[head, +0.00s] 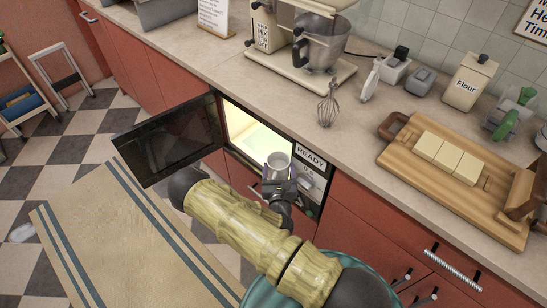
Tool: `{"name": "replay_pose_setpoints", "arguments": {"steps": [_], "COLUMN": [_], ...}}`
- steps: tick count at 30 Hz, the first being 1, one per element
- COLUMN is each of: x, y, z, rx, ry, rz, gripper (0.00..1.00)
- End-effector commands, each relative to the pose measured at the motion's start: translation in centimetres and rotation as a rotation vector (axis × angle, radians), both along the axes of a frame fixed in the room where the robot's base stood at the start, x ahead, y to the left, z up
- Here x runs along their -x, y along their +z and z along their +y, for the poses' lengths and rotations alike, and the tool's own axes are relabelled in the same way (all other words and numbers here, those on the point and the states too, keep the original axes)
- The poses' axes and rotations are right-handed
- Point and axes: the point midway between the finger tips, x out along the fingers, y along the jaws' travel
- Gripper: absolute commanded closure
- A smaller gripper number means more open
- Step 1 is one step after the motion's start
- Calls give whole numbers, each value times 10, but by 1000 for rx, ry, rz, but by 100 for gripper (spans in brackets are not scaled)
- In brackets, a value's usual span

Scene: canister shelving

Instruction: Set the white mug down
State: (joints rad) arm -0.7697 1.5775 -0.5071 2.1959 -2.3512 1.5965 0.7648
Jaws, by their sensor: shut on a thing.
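The white mug (278,164) is at the end of my arm, in front of the lit opening of a built-in microwave-like box (238,118). My gripper (279,178) is shut on the mug and holds it upright. The gripper hides the mug's lower part, so I cannot tell whether its base touches anything. The box's dark door (170,140) stands open to the left. A panel marked READY (311,155) is just right of the opening.
The countertop (225,60) runs above the box. It carries a stand mixer (318,45), a whisk (327,105), a flour canister (468,85) and a wooden tray (398,165) with pale blocks (450,157). A striped rug (110,235) lies on the checkered floor.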

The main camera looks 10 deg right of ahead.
Motion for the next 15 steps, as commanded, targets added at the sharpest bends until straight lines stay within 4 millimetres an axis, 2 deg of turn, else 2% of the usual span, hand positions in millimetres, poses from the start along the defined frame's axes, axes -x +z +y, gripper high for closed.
{"name": "replay_pose_setpoints", "arguments": {"steps": [1,3,15], "x": [-5,-10,-24], "y": [-9,-12,-20], "z": [2,4,10], "rx": [-4,-3,-1], "ry": [-15,-33,-85], "rz": [-7,-6,-4], "gripper": [68,68,68]}}
